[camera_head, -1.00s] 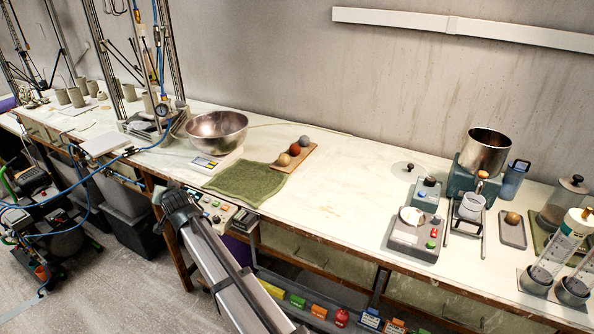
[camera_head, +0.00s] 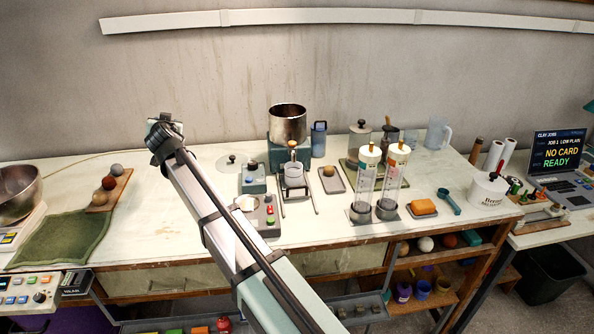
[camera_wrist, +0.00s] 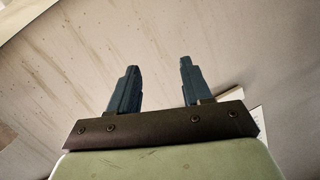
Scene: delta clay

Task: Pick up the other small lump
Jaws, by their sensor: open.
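Three small round lumps sit in a row on a wooden board (camera_head: 122,183) at the left: a grey one (camera_head: 116,170), a red-brown one (camera_head: 108,183) and a tan one (camera_head: 99,198). Another tan lump (camera_head: 328,170) sits on a small grey tray (camera_head: 334,186) right of the middle. Which one the task means, I cannot tell. My gripper (camera_head: 162,124) is raised, seen against the wall between the board and the steel pot. In the wrist view my gripper (camera_wrist: 158,82) is open and empty, with only wall and a bit of the bench behind it.
Two clear cylinders (camera_head: 364,185) stand right of the tray. A green towel (camera_head: 62,240) and steel bowl (camera_head: 14,195) lie left. The bench between towel and scale is mostly clear.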

